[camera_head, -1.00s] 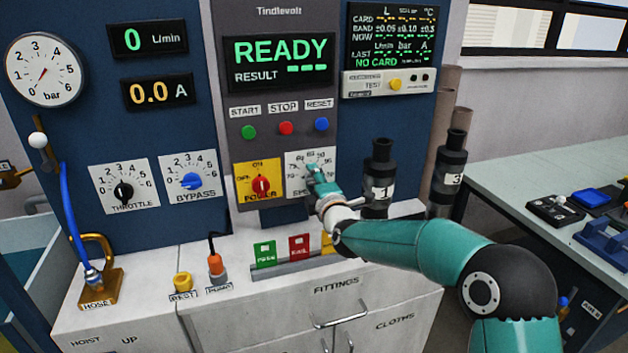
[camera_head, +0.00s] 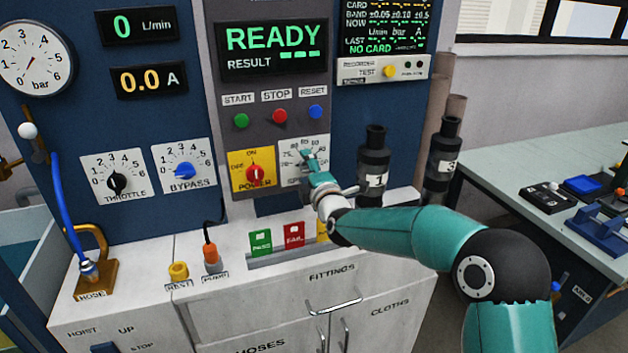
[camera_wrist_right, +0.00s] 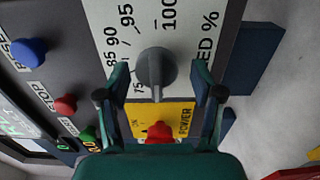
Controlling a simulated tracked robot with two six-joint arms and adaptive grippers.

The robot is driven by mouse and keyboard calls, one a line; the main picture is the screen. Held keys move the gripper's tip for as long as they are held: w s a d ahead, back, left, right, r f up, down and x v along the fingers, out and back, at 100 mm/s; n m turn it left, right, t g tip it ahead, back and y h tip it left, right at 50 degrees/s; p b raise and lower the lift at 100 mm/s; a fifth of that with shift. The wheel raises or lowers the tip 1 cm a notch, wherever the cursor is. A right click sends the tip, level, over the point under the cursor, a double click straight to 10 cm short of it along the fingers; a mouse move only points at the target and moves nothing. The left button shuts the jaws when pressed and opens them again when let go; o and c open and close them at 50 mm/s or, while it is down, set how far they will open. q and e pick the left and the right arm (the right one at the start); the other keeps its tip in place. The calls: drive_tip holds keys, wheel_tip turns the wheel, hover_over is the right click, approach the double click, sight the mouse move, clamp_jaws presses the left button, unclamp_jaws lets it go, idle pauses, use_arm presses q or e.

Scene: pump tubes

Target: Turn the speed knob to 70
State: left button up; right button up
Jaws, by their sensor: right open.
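The speed knob (camera_wrist_right: 156,68) is a dark grey round knob on a white dial plate (camera_wrist_right: 178,35). In the right wrist view its pointer faces down the picture, toward the power switch. The 75 mark is close beside the pointer; the exact reading cannot be told. My right gripper (camera_wrist_right: 160,74) is open, with one finger on each side of the knob. Visible gaps separate the fingers from the knob. In the head view the right gripper (camera_head: 314,168) is at the speed dial plate (camera_head: 292,172) and hides the knob. My left gripper is not in view.
The yellow power plate (camera_head: 251,170) with its red switch (camera_head: 255,174) is directly left of the dial. START, STOP and RESET buttons (camera_head: 316,112) are above. Black cylinder 1 (camera_head: 373,165) stands close to the right. Coloured cards (camera_head: 293,234) stand below.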

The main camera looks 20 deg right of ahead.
drive_tip(key=s, duration=1.1)
drive_tip(key=shift+s+d, duration=0.15)
drive_tip(key=shift+s, duration=0.2)
drive_tip(key=shift+d, duration=0.1)
